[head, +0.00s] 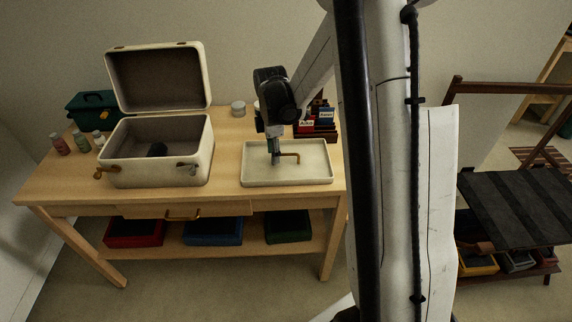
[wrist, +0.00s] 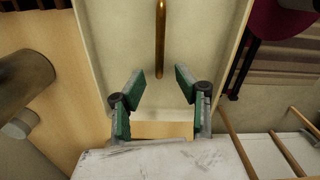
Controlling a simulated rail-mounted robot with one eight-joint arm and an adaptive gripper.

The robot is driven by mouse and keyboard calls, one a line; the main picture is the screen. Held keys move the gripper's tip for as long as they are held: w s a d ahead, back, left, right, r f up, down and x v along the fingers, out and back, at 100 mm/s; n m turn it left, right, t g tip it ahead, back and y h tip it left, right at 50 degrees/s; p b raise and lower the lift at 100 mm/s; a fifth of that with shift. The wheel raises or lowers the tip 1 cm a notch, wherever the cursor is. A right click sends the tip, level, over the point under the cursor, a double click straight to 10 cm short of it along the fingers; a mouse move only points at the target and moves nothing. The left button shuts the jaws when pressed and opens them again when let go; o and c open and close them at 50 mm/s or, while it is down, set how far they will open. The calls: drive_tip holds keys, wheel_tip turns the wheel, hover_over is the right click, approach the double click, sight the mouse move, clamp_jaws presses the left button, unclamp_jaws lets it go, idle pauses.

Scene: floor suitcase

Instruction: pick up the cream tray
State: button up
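The cream tray (head: 318,176) is a shallow rectangular tray with a raised rim, lying flat on the wooden table. A brass bar handle (head: 291,155) stands over its middle. My gripper (head: 276,160) points down over the tray, just left of the handle in the head view. In the wrist view my gripper (wrist: 160,74) is open, its two green-padded fingers apart with nothing between the pads. The brass handle (wrist: 160,38) runs lengthwise ahead of the gap, over the tray floor (wrist: 112,45). Whether a finger touches the tray cannot be told.
An open cream suitcase (head: 155,165) stands on the table (head: 228,165) left of the tray. A dark rack of small boxes (head: 318,130) is close behind the tray. A grey jar (head: 238,108) and a green box (head: 92,108) stand further back. Coloured bins fill the lower shelf.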

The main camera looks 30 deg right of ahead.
wheel_tip(320, 180, down, 2)
drive_tip(key=shift+f, duration=0.25)
drive_tip(key=shift+c, duration=0.2)
clamp_jaws()
